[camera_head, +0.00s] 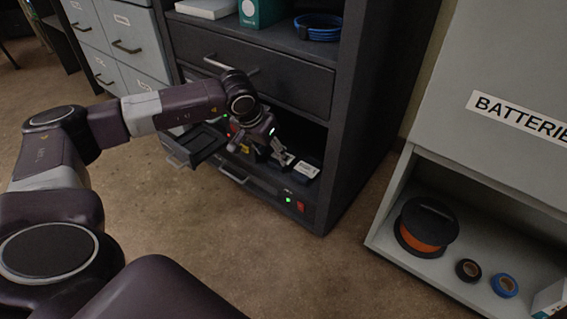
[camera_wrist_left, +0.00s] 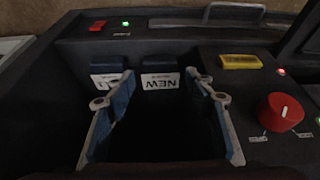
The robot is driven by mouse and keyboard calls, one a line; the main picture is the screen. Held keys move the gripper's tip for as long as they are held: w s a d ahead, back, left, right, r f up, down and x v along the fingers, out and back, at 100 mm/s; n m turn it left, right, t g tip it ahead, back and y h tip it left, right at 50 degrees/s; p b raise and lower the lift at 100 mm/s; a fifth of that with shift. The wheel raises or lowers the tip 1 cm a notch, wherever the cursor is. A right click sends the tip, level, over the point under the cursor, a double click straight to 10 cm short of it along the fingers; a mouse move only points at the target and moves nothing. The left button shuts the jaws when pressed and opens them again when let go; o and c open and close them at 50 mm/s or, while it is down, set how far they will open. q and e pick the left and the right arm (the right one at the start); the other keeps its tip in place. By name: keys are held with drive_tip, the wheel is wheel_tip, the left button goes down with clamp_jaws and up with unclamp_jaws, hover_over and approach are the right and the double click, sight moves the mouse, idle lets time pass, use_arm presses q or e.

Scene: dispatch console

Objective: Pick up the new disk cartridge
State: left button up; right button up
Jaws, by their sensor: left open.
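The new disk cartridge (camera_wrist_left: 160,63) is dark blue with a white label reading NEW, upside down in the left wrist view. It sits in the dark console bay. A second blue cartridge (camera_wrist_left: 106,64) stands beside it, its label partly covered by a finger. My left gripper (camera_wrist_left: 160,78) is open, its two fingers spread on either side of the NEW label; I cannot tell whether they touch the cartridge. In the head view the left gripper (camera_head: 279,153) reaches into the low cabinet bay, beside a white-labelled cartridge (camera_head: 306,170). My right gripper is not in view.
A red knob (camera_wrist_left: 280,112) and a yellow label block (camera_wrist_left: 240,61) lie right of the fingers in the wrist view. An open drawer tray (camera_head: 197,148) juts out at the bay's left. A shelf with a cable reel (camera_head: 427,224) stands right; floor between is clear.

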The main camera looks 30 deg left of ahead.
sight(277, 162)
use_arm(q)
drive_tip(key=shift+w+f, duration=0.1)
drive_tip(key=shift+w, duration=0.25)
drive_tip(key=b+x, duration=0.3)
drive_tip(key=x, duration=0.2)
drive_tip(key=shift+b, duration=0.35)
drive_tip(key=shift+c, duration=0.3)
drive_tip(key=c, duration=1)
drive_tip(key=shift+o, duration=0.2)
